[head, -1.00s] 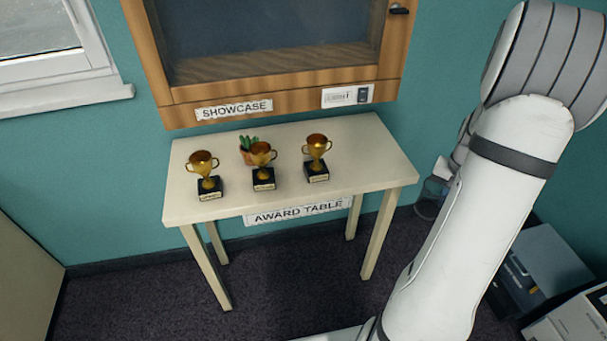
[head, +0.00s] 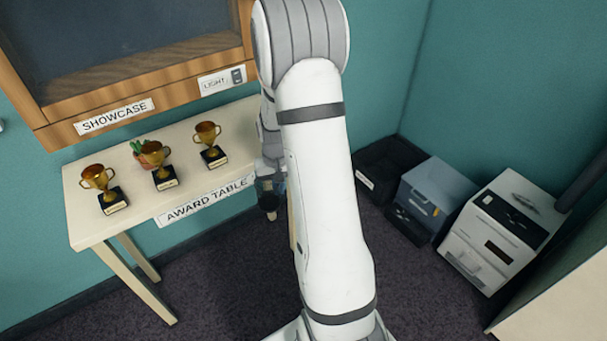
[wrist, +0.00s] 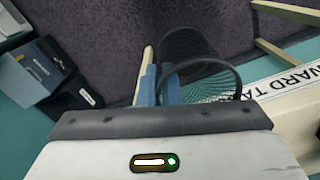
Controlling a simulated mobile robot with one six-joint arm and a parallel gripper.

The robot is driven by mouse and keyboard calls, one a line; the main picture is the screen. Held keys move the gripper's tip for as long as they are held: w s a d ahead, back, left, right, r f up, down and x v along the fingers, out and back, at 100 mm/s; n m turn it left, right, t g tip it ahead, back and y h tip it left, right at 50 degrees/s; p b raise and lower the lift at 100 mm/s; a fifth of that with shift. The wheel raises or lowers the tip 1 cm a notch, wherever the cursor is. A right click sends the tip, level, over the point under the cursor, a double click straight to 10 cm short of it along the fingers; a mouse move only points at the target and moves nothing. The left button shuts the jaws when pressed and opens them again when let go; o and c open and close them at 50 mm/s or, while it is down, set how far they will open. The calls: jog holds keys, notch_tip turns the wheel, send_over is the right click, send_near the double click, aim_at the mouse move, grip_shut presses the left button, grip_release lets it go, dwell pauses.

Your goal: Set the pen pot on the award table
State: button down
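The pen pot (wrist: 190,45) is a dark mesh cup with a round rim, seen in the wrist view at the fingertips. My gripper (wrist: 157,85) has its blue fingers close together at the pot's rim and appears shut on it. In the head view my gripper (head: 276,186) is mostly behind my arm, low beside the right end of the award table (head: 228,118); the pot is largely hidden there. The cream table is labelled on its front edge, and its label also shows at the right of the wrist view.
Several gold trophies (head: 157,165) and a small potted plant (head: 140,147) stand on the table's left and middle. The table's right end looks clear. The wooden showcase (head: 150,80) hangs behind it. Boxes (head: 437,195) and a white machine (head: 505,230) sit at right.

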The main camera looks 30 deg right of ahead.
jog(key=w+a+f+n, duration=0.1)
jog(key=a+f+n, duration=0.1)
jog(key=a, duration=0.5)
jog(key=w+a+f+n, duration=0.1)
jog(key=a+f+n, duration=0.1)
jog(key=a, duration=0.5)
jog(key=shift+a+f, duration=0.3)
jog(key=shift+a, duration=0.05)
jog(key=shift+s, duration=0.1)
